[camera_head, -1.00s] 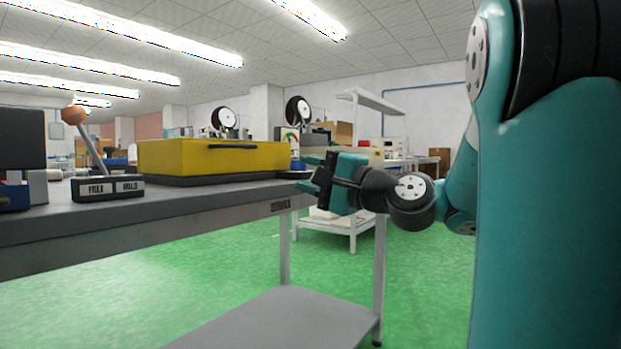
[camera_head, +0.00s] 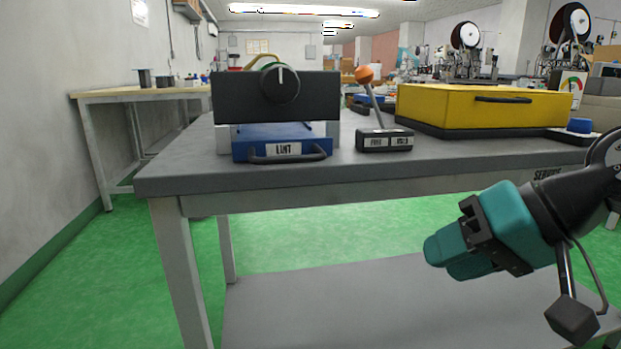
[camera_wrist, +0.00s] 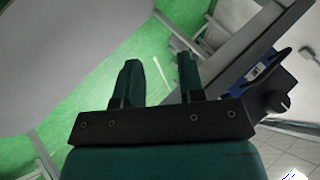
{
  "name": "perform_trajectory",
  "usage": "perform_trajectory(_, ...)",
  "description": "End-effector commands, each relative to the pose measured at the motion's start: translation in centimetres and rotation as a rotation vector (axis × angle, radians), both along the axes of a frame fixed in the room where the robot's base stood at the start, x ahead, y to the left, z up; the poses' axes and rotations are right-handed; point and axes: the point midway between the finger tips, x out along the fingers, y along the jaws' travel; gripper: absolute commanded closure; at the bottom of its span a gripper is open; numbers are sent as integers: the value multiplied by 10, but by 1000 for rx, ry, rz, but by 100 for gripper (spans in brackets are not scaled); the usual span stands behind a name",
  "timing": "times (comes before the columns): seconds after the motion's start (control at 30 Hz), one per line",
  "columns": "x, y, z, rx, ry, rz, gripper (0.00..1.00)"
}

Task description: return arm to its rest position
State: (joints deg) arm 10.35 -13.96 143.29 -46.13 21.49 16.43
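My gripper (camera_head: 448,258) is at the lower right of the head view, in front of the workbench and below the level of its top, pointing left. In the wrist view my gripper (camera_wrist: 159,75) has its two teal fingers apart with nothing between them. Part of my arm is cut off at the right edge of the head view.
The grey workbench (camera_head: 180,176) bears a dark box with a knob (camera_head: 278,97), a blue LINT drawer (camera_head: 281,145), an orange-knobbed lever (camera_head: 371,93) and a yellow case (camera_head: 478,106). Its lower shelf (camera_head: 330,305) is bare. Green floor is clear at left.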

Motion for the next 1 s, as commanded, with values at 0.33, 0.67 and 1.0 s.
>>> perform_trajectory(0.33, -88, 22, -9, -375, 96, 490, 64)
perform_trajectory(0.67, -101, 18, 47, -437, 114, 569, 64)
perform_trajectory(1.0, -101, 18, 159, -435, 113, 566, 64)
